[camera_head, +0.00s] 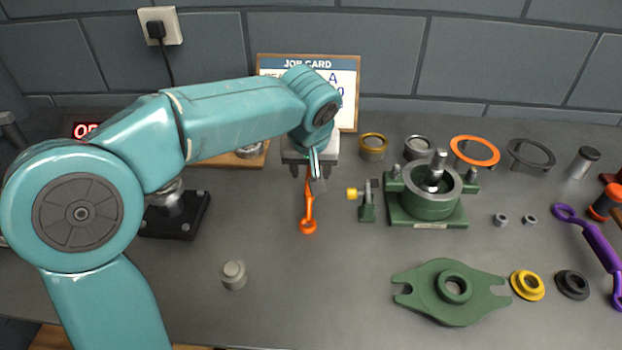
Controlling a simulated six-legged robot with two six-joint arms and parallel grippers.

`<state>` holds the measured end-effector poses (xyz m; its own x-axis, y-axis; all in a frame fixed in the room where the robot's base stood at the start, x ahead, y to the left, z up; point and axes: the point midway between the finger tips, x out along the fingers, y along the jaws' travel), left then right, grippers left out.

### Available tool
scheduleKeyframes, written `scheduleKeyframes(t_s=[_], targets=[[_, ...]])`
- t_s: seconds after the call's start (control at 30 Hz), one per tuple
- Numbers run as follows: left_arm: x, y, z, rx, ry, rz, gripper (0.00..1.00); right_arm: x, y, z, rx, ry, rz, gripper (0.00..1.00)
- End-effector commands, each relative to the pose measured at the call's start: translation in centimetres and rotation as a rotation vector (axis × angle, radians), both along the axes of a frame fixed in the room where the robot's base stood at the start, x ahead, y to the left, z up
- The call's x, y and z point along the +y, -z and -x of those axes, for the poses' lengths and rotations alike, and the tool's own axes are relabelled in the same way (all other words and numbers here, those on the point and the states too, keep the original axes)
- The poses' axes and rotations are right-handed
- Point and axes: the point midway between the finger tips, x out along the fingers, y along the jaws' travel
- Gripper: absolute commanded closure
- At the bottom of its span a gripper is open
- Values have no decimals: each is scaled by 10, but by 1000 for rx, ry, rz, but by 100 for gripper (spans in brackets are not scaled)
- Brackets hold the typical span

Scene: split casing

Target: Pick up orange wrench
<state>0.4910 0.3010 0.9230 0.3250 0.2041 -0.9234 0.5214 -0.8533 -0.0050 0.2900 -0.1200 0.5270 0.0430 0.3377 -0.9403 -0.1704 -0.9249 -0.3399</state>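The orange wrench (308,212) is in the middle of the bench, its length running toward the back wall. Its ring end is nearest me; its far end is hidden under my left gripper (313,178). My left arm reaches in from the left, and the gripper is right over the wrench's far part. I cannot tell whether the fingers touch the wrench or how far apart they are. My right gripper is not in view.
A green casing cover (451,291) lies front right. A grey cylinder (233,275) stands front left. The bench in front of the wrench is clear.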

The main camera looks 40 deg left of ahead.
Motion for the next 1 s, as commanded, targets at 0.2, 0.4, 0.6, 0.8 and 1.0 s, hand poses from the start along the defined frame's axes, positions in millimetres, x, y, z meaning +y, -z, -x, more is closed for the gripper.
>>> scheduleKeyframes(t_s=[0.2, 0.4, 0.6, 0.8, 1.0], targets=[[6, 27, -9, 1, 0, 0, 49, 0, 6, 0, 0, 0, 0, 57], [7, 28, -10, 0, 0, 1, 49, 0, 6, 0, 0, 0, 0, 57], [7, 28, -10, 0, 0, 1, 100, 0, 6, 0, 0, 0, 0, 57], [7, 26, -10, -2, -1, 0, 100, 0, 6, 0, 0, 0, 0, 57], [7, 21, -10, -3, -1, 0, 100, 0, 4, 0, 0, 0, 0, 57]])
